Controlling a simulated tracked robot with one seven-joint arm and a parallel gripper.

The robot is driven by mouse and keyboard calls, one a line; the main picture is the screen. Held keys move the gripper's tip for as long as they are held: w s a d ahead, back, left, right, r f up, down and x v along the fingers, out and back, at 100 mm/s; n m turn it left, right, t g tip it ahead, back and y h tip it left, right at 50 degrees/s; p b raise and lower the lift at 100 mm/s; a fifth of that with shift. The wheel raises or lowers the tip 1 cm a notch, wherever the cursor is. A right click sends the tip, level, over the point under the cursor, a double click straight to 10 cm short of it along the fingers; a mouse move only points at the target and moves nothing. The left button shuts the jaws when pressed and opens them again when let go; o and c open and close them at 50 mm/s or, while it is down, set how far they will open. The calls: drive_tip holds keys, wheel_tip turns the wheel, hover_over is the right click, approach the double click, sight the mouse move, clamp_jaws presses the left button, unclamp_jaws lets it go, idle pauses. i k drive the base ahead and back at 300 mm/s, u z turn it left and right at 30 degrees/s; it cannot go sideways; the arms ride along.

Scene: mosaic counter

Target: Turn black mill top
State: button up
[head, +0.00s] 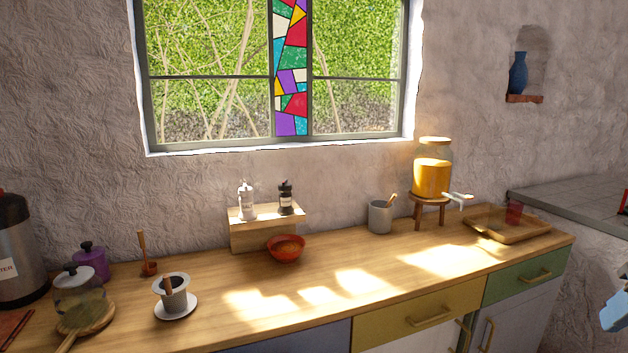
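The black mill (286,198) stands upright on a small wooden riser (264,236) near the wall under the window. Its top is dark and a pale label shows on its body. A white mill (246,200) stands to its left on the same riser, a little apart. A pale blue piece at the lower right edge looks like part of my gripper (612,314). It is cut off by the frame and far from the black mill, and its fingers cannot be made out. Nothing touches the black mill.
A red bowl (286,248) sits just in front of the riser. A grey crock (380,217), a juice dispenser (432,178) and a wooden tray (540,233) stand to the right. A dripper (173,292) and jar (80,294) stand left. The counter's front middle is clear.

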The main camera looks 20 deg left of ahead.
sight(285, 186)
drive_tip(key=z, duration=0.05)
drive_tip(key=i, duration=1.1)
drive_tip(key=u, duration=0.65)
drive_tip(key=i, duration=0.5)
drive_tip(key=u, duration=0.3)
drive_tip(key=k, duration=0.75)
drive_tip(key=u, duration=0.2)
drive_tip(key=i, duration=0.75)
drive_tip(key=z, duration=0.15)
